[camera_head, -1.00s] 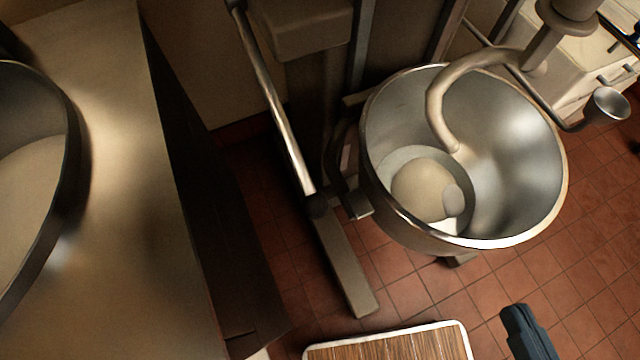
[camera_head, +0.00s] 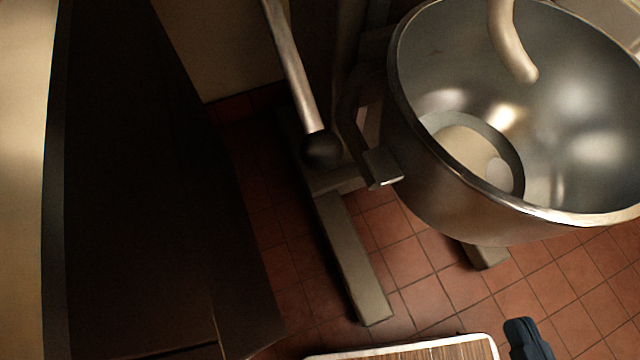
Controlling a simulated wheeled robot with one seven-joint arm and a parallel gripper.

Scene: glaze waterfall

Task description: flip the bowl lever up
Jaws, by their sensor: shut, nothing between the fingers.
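The bowl lever is a long metal rod (camera_head: 294,75) with a dark round knob (camera_head: 322,147) at its lower end. It slants down at the left side of the mixer, and its upper end is cut off by the top edge. The steel mixer bowl (camera_head: 440,195) stands to the right of the lever, with a pale lump inside it. My gripper (camera_head: 520,325) is the dark blue shape at the bottom edge, right of centre. It is shut and holds nothing visible. It is well below and to the right of the knob, apart from both lever and bowl.
A pale curved dough hook (camera_head: 512,45) hangs into the bowl. The mixer's foot (camera_head: 350,255) runs along the red tile floor (camera_head: 405,262). A dark counter side (camera_head: 150,200) stands on the left. A white-rimmed wooden board (camera_head: 430,352) shows at the bottom edge.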

